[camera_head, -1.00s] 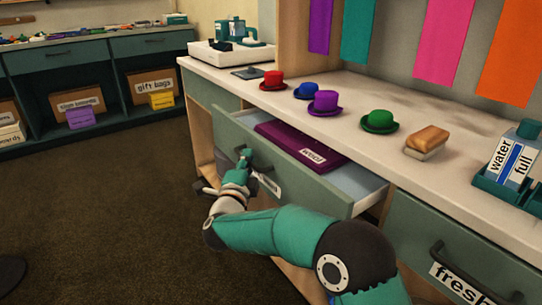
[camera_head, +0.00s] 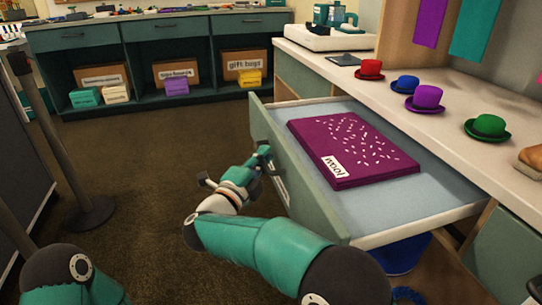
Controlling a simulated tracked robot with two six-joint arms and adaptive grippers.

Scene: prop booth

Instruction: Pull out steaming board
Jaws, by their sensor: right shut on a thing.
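The drawer (camera_head: 310,209) under the counter is pulled far out, with its green front facing left and a pale interior. A flat purple board (camera_head: 352,150) with pale specks and a white word label lies inside it; I take it as the steaming board. My right gripper (camera_head: 264,160) is shut on the dark drawer handle at the outer side of the front. The fingers hide most of the handle. Part of my left arm shows at the lower left; its gripper is out of the picture.
Red (camera_head: 370,70), blue (camera_head: 405,84), purple (camera_head: 426,98) and green (camera_head: 487,128) hats stand on the counter. A sponge-like block (camera_head: 531,157) is at the right edge. A dark post (camera_head: 62,150) stands at left. Open floor (camera_head: 150,180) lies left of the drawer.

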